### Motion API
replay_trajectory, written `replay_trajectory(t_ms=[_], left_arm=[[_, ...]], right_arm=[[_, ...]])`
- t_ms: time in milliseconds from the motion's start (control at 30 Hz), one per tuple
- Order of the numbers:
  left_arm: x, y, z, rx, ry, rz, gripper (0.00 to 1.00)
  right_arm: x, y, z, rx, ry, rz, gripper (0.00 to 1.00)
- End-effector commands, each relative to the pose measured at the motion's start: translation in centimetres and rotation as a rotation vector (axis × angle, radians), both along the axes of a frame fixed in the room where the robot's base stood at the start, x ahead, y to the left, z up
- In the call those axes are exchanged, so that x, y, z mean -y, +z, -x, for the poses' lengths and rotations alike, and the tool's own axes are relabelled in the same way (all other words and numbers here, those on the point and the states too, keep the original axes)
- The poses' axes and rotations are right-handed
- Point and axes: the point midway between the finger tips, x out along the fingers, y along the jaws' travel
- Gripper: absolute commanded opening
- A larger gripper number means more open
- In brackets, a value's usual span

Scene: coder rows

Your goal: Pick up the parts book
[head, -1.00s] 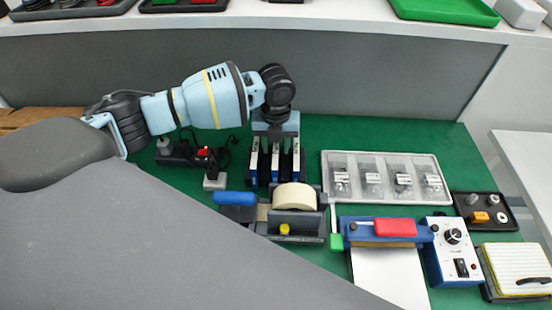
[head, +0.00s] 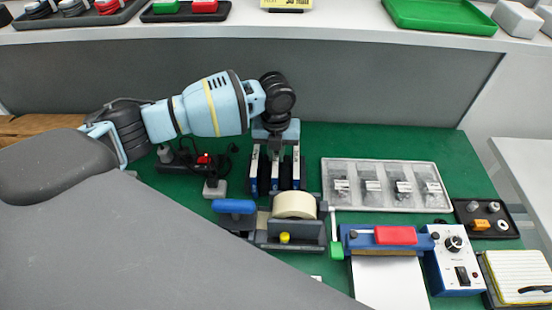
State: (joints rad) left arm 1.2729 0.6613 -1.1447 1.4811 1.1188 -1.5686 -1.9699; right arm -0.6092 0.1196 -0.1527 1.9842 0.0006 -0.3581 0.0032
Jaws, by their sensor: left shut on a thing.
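Several narrow blue-and-white books or binders stand upright in a row on the green mat, with an outer left one (head: 254,172) and an outer right one (head: 297,170). My left gripper (head: 276,154) points down over the middle of the row. It is shut on the middle book (head: 275,178), which I take to be the parts book; its label cannot be read. The gripper hides the top of this book. The book still stands between its neighbours, and I cannot tell whether it is raised. My right gripper is not in view.
A tape dispenser (head: 296,234) stands just in front of the books. A power strip (head: 180,160) with cables lies to their left. A clear parts tray (head: 385,206) and a blue sealer (head: 386,236) are to the right. A grey panel (head: 380,92) rises behind.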

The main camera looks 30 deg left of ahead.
Motion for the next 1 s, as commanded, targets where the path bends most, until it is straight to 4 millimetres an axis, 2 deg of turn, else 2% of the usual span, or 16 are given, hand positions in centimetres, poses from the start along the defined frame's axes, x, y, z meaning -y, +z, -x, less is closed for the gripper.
replay_trajectory(t_ms=[133,400,700,833,1000], left_arm=[[0.0,1.3,-0.1,0.003,-0.001,0.002,0.00],[1.9,1.4,3.9,0.004,-0.004,0.001,0.00],[1.8,9.3,3.5,0.008,-0.001,0.001,0.00],[1.8,11.9,3.5,0.006,0.000,0.001,0.00],[1.7,14.0,3.5,0.004,0.000,0.001,0.00]], right_arm=[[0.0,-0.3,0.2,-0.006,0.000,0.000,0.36],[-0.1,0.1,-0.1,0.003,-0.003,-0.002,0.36],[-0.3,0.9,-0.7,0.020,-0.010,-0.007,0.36],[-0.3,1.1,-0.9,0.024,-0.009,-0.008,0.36],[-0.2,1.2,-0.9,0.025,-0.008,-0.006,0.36]])
